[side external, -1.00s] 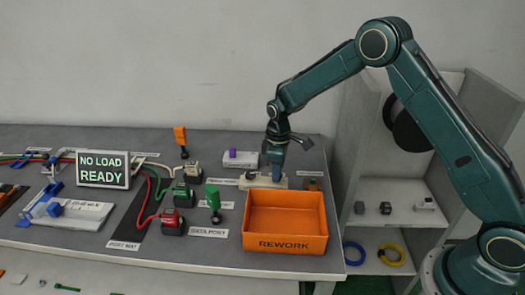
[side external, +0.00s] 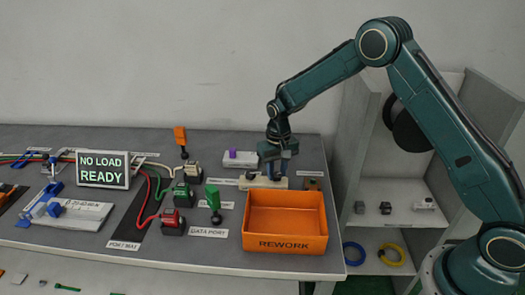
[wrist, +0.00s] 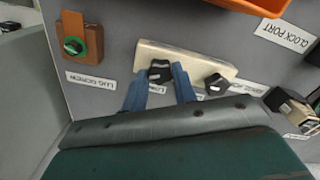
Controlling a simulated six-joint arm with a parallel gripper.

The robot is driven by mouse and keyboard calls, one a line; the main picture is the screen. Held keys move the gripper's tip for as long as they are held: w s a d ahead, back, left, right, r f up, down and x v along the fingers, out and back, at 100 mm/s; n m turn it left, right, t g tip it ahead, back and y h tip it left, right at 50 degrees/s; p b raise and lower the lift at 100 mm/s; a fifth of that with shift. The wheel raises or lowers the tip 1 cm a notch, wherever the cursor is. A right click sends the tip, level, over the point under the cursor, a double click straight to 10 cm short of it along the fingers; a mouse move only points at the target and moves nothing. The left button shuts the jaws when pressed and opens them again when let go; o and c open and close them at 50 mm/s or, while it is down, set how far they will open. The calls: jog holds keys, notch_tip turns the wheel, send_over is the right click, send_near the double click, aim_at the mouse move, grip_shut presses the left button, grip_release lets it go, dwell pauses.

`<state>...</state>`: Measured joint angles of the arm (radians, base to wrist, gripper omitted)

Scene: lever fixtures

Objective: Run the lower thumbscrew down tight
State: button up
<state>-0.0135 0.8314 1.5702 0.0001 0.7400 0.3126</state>
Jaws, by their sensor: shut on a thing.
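A cream plate (wrist: 186,58) carries two black thumbscrews and also shows in the side view (side external: 263,184). The blue fingers of my gripper (wrist: 159,78) are shut on one black thumbscrew (wrist: 158,70), one finger on each side of it. The label below that thumbscrew is mostly hidden by the fingers. The other black thumbscrew (wrist: 215,84) stands free to the right in the wrist view, with its label partly covered. In the side view my gripper (side external: 274,174) points down at the plate and hides the held thumbscrew.
The orange REWORK bin (side external: 285,243) stands right in front of the plate. A brown block with a green knob, the lug screw (wrist: 75,45), sits beside the plate. Port connectors (side external: 184,195) with cables are to the left. A display (side external: 102,169) reads NO LOAD READY.

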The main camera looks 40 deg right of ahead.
aim_at(277, 174)
jog(key=m, duration=0.5)
jog(key=shift+m, duration=0.3)
dwell(0.4)
jog(key=o, duration=1)
jog(key=shift+c, duration=0.2)
jog(key=shift+r, duration=0.1)
notch_tip(277, 174, up, 14)
